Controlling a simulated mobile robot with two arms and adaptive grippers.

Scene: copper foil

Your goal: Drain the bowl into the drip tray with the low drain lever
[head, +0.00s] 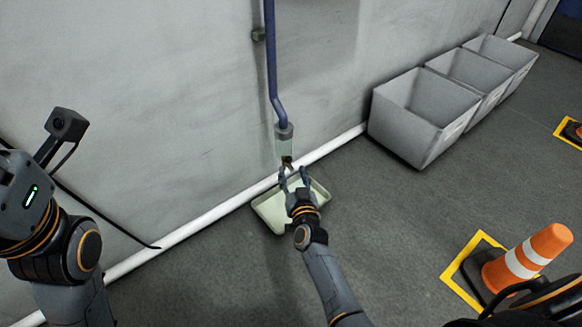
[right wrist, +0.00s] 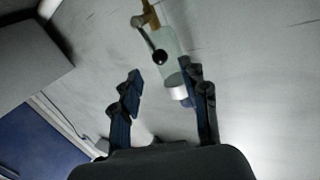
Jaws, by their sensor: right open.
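A clear bowl (head: 284,144) hangs at the lower end of a blue pipe (head: 272,60) on the wall; it also shows in the right wrist view (right wrist: 167,43). Below it is a small brass drain fitting (right wrist: 148,14). The drain lever with a black ball knob (right wrist: 158,56) sticks out in front of the bowl. My right gripper (head: 294,174) is open just below and in front of the bowl; in the right wrist view the knob lies beyond the gap between its fingers, seemingly apart. The pale drip tray (head: 270,212) lies on the floor beneath, partly hidden by my right gripper. My left gripper's fingers are out of view.
Grey bins (head: 412,128) stand in a row along the wall to the right. A white pipe (head: 190,228) runs along the wall's foot. The floor between tray and cone is clear.

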